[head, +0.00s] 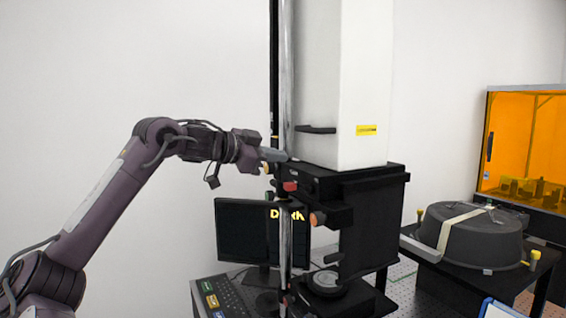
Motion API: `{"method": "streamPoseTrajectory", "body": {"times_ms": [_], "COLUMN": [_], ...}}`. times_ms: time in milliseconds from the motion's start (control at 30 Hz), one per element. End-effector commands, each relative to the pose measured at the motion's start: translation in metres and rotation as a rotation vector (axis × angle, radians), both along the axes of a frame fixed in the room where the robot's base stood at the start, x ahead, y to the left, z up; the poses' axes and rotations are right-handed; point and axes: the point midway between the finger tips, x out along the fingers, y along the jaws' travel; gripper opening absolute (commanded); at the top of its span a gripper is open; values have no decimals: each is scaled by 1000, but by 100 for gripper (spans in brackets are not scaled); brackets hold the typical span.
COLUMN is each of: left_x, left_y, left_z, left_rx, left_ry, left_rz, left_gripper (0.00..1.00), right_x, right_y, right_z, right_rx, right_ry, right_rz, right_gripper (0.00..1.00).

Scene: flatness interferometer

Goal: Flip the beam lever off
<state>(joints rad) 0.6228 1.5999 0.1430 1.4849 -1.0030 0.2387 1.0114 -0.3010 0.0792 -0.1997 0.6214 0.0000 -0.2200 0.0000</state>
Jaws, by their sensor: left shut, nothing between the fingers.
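The interferometer has a black body (368,225) under a tall white column (361,75). A small red-tipped part (290,186) and an orange-tipped part (318,218) stick out from its front; I cannot tell for certain which part is the beam lever. My left gripper (284,158) is shut and empty, just above and left of the red-tipped part, by the top edge of the black body. Whether it touches the body is unclear. My right gripper is not in view.
A monitor (240,232) showing yellow text, partly hidden, stands behind a chrome post (286,240). A keypad (222,297) lies in front. At right are a dark round covered part (471,244) on a black stand and an orange-windowed cabinet (527,140).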

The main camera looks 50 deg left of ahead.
Motion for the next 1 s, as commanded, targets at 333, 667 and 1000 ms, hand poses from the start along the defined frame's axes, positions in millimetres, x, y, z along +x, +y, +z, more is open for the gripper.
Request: {"method": "streamPoseTrajectory", "body": {"times_ms": [333,667,1000], "left_x": [-57,-76,-75], "left_y": [17,22,22], "left_z": [11,19,19], "left_rx": [2,1,1], "left_ry": [-4,-2,-2], "left_rz": [3,0,0], "left_gripper": [0,0,0], "right_x": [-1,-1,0], "right_y": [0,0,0], "right_z": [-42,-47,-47], "right_rx": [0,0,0], "right_ry": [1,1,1], "right_rz": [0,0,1], "right_gripper": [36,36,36]}}
